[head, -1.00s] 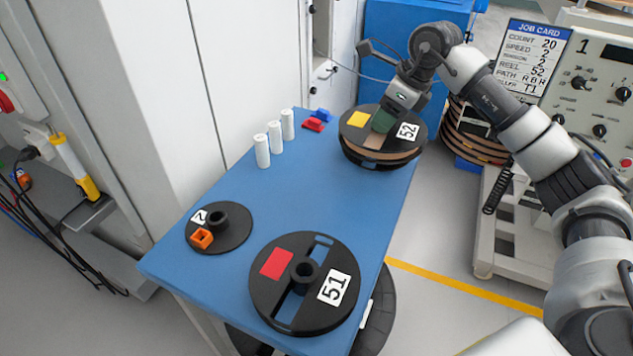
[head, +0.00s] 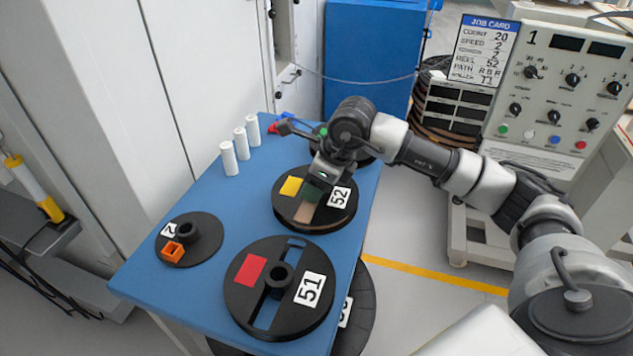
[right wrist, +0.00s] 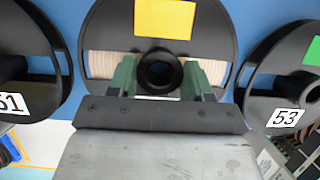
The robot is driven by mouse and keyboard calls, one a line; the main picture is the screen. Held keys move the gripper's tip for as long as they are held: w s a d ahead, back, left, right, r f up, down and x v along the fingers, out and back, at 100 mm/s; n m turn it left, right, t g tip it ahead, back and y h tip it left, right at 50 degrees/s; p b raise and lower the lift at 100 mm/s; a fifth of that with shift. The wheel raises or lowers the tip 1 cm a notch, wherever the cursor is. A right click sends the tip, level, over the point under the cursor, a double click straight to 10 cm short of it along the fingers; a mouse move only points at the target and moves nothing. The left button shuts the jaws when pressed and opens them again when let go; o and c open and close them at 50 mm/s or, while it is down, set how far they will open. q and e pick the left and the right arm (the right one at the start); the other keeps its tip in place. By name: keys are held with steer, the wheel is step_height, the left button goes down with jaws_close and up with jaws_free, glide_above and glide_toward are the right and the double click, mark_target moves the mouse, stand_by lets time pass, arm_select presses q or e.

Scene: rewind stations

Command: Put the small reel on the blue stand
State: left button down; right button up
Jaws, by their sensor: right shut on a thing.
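My right gripper (head: 318,185) is shut on the hub of a black reel labelled 52 (head: 287,208), with a yellow patch and tan winding. In the right wrist view its green fingers (right wrist: 160,78) sit on either side of the hub of reel 52 (right wrist: 108,22). The reel is over the blue-topped stand (head: 212,285); I cannot tell whether it touches the top. A smaller black disc (head: 203,255) with a central hub, a white label and an orange square piece (head: 172,252) lies at the stand's left. My left gripper is not in view.
Reel 51 (head: 245,298), with a red patch, lies at the near end. Reel 53 (right wrist: 258,88) is on the other side of reel 52. Several white cylinders (head: 228,158) stand along the left edge. A control panel (head: 560,95) and job card (head: 487,48) are at the right.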

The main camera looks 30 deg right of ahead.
stand_by(0.3)
steer(key=o, duration=0.9)
steer(key=shift+f, duration=0.1)
steer(key=shift+c, duration=0.2)
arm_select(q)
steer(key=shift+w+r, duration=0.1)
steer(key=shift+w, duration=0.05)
arm_select(e)
steer(key=o, duration=0.3)
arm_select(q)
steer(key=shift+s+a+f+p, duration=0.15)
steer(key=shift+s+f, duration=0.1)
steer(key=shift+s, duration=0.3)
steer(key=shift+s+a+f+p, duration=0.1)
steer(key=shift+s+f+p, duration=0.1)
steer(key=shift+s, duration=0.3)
arm_select(e)
steer(key=v, duration=1.2)
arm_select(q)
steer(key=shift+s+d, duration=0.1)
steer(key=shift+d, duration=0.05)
